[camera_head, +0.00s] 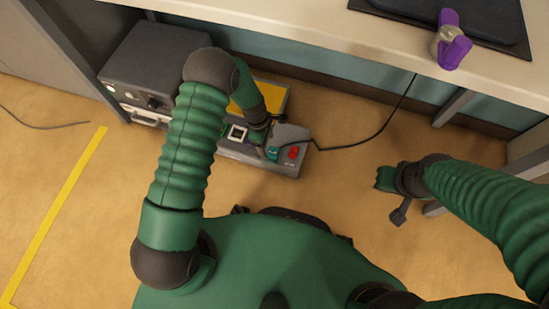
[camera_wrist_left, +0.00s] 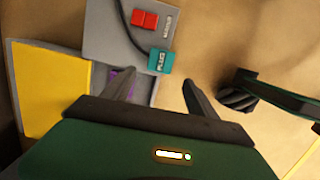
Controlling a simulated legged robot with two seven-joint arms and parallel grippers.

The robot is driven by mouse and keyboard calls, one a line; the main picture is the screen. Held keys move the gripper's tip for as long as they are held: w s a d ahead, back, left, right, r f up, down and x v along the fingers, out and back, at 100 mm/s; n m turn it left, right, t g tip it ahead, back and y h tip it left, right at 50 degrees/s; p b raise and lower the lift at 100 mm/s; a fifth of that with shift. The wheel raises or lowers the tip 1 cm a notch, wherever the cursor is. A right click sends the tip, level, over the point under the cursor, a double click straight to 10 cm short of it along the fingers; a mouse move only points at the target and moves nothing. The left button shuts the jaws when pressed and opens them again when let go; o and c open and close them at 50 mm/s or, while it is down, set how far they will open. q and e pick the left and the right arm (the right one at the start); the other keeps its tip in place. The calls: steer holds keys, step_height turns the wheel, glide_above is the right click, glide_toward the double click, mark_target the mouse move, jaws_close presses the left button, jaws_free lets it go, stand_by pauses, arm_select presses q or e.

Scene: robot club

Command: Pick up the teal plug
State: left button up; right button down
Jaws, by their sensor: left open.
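The teal plug (camera_wrist_left: 160,61) lies at the edge of a grey panel, with the word PLUG on it and a dark cable beside it. In the head view the plug (camera_head: 272,153) shows just right of my left gripper (camera_head: 262,149). My left gripper (camera_wrist_left: 158,88) is open and empty in the left wrist view, its two fingers apart and the plug beyond and between their tips. My right gripper (camera_head: 388,183) hangs over the floor at the right, away from the plug; its jaw opening is not clear.
A red block (camera_wrist_left: 144,20) sits on the grey panel near the plug. A yellow panel (camera_wrist_left: 45,92) lies beside it. A grey box with knobs (camera_head: 150,70) stands to the left. A counter (camera_head: 300,30) overhangs behind, carrying a purple object (camera_head: 455,52). Open floor lies right.

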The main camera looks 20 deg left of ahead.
arm_select(q)
steer(key=f, duration=0.1)
steer(key=d+f+b, duration=0.1)
steer(key=shift+f, duration=0.35)
steer(key=f+b, duration=0.2)
steer(key=d+f+b, duration=0.1)
steer(key=f+b, duration=0.2)
steer(key=shift+w+d+f, duration=0.1)
steer(key=shift+d+f, duration=0.1)
steer(key=shift+f, duration=0.05)
steer(key=shift+d+r, duration=0.1)
steer(key=shift+r, duration=0.15)
jaws_close()
arm_select(e)
steer(key=s+x, duration=0.1)
steer(key=x, duration=0.5)
steer(key=shift+s+d+f, duration=0.15)
steer(key=shift+d+f, duration=0.05)
steer(key=shift+f, duration=0.3)
arm_select(q)
steer(key=shift+r+p, duration=0.15)
steer(key=shift+p, duration=0.15)
arm_select(e)
steer(key=shift+r, duration=0.15)
